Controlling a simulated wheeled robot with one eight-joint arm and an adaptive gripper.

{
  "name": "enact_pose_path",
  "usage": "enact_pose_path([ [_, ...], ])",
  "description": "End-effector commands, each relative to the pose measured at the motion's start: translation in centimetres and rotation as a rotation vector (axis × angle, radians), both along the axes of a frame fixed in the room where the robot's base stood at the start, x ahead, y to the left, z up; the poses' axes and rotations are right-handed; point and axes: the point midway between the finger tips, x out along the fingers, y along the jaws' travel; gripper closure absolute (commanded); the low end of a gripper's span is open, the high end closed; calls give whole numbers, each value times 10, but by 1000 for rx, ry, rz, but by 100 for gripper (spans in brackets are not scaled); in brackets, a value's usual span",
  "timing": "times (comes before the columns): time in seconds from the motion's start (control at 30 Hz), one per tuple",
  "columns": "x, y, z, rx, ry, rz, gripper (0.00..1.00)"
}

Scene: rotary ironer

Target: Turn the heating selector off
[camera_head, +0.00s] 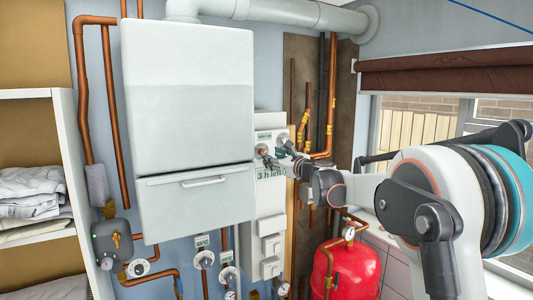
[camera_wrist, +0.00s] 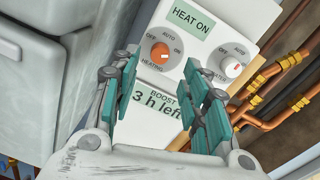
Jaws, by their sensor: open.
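The heating selector (camera_wrist: 160,53) is a round knob with an orange-red centre and a small pale mark, on a white control panel (camera_wrist: 207,18). OFF, AUTO and ON labels surround it; I cannot tell surely which one its mark faces. A sign above reads HEAT ON. A similar water knob (camera_wrist: 234,69) sits to its right. My gripper (camera_wrist: 165,82) is open, its teal-padded fingers spread toward the panel, with the heating selector showing beyond the gap between them. No contact is visible. In the head view my gripper (camera_head: 282,158) is at the panel and partly hides it.
A BOOST display (camera_wrist: 158,107) reading 3 h left is below the knobs. A large white cabinet (camera_head: 190,110) stands close on the left. Copper pipes (camera_wrist: 275,75) run on the right, and a red tank (camera_head: 345,270) is below my arm.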

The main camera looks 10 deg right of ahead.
Motion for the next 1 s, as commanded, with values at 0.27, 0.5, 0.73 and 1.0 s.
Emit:
enact_pose_path([
  [0.27, 38, 14, 1, -1, 0, 1, 58],
  [0.5, 48, 19, 0, -1, 0, 1, 58],
  [0.73, 48, 19, 0, -1, 0, 1, 58],
  [1.0, 48, 19, 0, -1, 0, 0, 100],
])
